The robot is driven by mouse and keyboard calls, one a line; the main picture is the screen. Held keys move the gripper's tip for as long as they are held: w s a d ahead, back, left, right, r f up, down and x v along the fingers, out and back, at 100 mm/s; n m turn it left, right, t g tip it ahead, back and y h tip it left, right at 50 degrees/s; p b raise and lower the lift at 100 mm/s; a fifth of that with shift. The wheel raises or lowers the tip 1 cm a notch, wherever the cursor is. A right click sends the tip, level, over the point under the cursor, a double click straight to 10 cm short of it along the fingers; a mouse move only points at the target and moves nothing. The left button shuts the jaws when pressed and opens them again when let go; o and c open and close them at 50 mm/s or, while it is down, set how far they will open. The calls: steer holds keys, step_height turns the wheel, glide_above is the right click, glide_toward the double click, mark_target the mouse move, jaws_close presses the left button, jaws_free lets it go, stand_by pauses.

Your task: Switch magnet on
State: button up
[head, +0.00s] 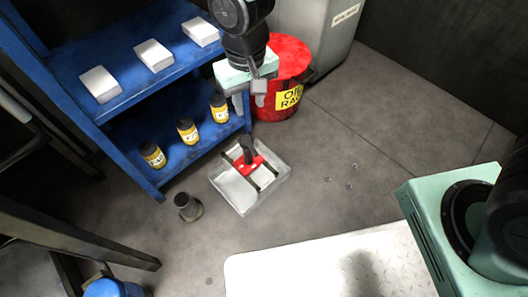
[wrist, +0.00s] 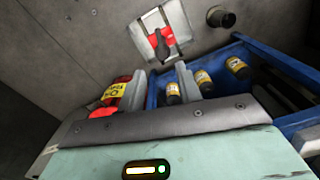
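The device also shows at the top of the wrist view (wrist: 162,42). I cannot tell its switch state. My gripper (head: 249,101) hangs above and beyond the tray, in front of the red bin and apart from the device. Its two grey fingers stand apart with nothing between them; they also show in the wrist view (wrist: 160,88).
A blue shelf (head: 133,85) at left holds white boxes (head: 154,55) above and yellow-labelled jars (head: 187,131) below. A red oily-rags bin (head: 290,62) stands behind my gripper. A dark cup-like object (head: 187,207) stands left of the tray. Floor right of the tray is mostly clear, with small bits.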

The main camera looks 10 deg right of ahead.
mark_target(254, 150)
step_height(254, 150, down, 18)
steer(key=b, duration=0.9)
steer(key=shift+w+d+f, duration=0.1)
steer(key=shift+w, duration=0.05)
jaws_close()
